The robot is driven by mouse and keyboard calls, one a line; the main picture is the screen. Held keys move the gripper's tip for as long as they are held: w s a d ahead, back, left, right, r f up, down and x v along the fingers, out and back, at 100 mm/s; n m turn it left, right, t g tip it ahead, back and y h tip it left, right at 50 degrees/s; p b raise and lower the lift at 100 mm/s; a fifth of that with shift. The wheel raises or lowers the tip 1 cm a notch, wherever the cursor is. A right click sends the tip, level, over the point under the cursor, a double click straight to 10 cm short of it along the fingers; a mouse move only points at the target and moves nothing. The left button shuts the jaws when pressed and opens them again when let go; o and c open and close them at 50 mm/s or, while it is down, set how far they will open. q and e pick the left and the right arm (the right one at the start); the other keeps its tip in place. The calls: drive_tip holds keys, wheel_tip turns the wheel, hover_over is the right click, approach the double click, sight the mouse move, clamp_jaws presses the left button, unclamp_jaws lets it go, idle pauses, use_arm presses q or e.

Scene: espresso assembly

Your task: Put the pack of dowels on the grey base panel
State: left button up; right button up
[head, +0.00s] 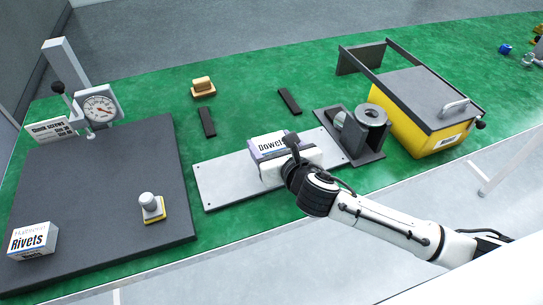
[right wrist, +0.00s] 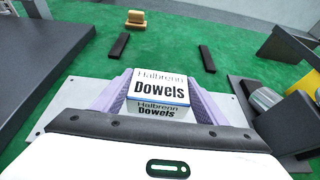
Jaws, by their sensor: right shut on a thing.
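The pack of dowels (head: 266,143) is a small white box with a blue edge and the word Dowels; it also shows in the right wrist view (right wrist: 158,87). My right gripper (head: 281,150) is shut on it, with a purplish finger on each side of the box in the right wrist view (right wrist: 156,98). The light grey base panel (head: 225,182), a flat plate with small holes near its edges, lies below the pack and gripper. I cannot tell whether the pack touches the panel. My left gripper is not in view.
A dark mat (head: 95,195) at left bears a Rivets box (head: 33,241), a stamp-like piece (head: 152,207) and a dial gauge (head: 99,108). A dark bracket with a cylinder (head: 370,118) stands at the panel's right end. A yellow drawer unit (head: 407,120) is farther right.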

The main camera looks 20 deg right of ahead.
wheel_tip(320, 180, down, 4)
drive_tip(key=shift+f+b, duration=0.1)
drive_tip(key=shift+b, duration=0.35)
drive_tip(key=o, duration=1.2)
drive_tip(key=shift+f, duration=0.1)
drive_tip(key=shift+c, duration=0.2)
drive_tip(key=shift+s+r, duration=0.2)
drive_tip(key=shift+r, duration=0.05)
drive_tip(key=p+v, duration=0.1)
drive_tip(key=v, duration=1)
drive_tip(key=shift+s, duration=0.3)
